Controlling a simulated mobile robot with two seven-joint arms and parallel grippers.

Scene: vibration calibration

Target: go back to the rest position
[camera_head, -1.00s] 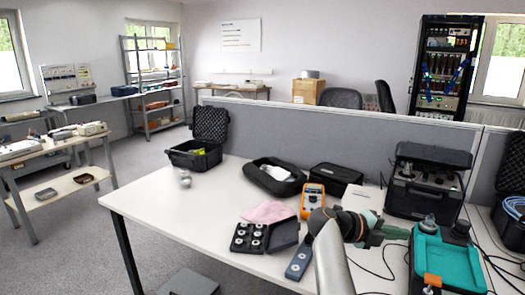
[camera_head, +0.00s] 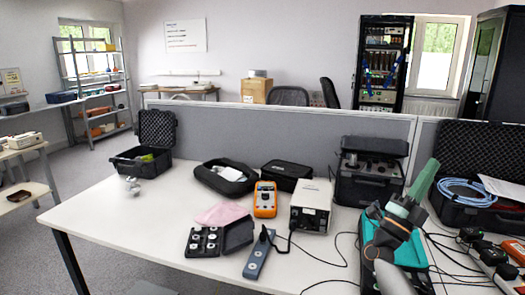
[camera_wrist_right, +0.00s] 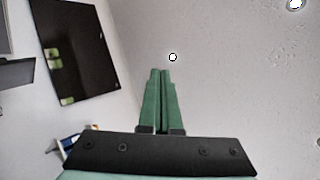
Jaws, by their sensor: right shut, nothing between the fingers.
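My right gripper (camera_head: 427,180) is at the right of the head view, raised over the right part of the table and pointing up. Its green fingers are together with nothing between them. The right wrist view shows the same shut fingers (camera_wrist_right: 160,100) against a pale wall or ceiling surface. My left gripper is in neither view. The white table (camera_head: 130,215) lies below, with the right arm over its right end.
An orange multimeter (camera_head: 265,199), a white instrument box (camera_head: 311,206) and a black equipment case (camera_head: 367,178) stand left of the gripper. An open case with blue cable (camera_head: 465,190) is at right. Cables run across the right side. The table's left front is clear.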

